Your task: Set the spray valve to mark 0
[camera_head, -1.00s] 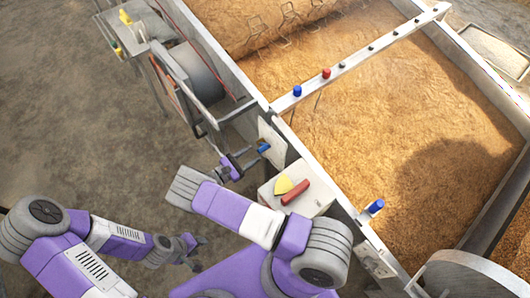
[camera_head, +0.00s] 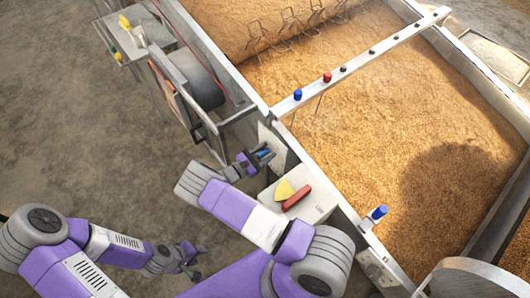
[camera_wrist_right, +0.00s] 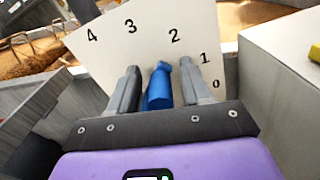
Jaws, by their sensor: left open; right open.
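The spray valve's blue handle (camera_wrist_right: 159,88) stands in front of a white plate (camera_wrist_right: 110,50) with marks 0 to 4 in the right wrist view. Its tip points up, nearest mark 2. My right gripper (camera_wrist_right: 158,80) is open, with one finger on each side of the handle; I see gaps beside it. My left gripper (camera_head: 191,257) is open and empty, low over the floor, away from the valve.
A pale box (camera_head: 318,205) right of the valve carries a yellow piece (camera_head: 284,190) and a red piece (camera_head: 297,198). The grain-filled trough (camera_head: 235,75) lies beyond. A bar (camera_head: 360,58) with coloured knobs crosses it.

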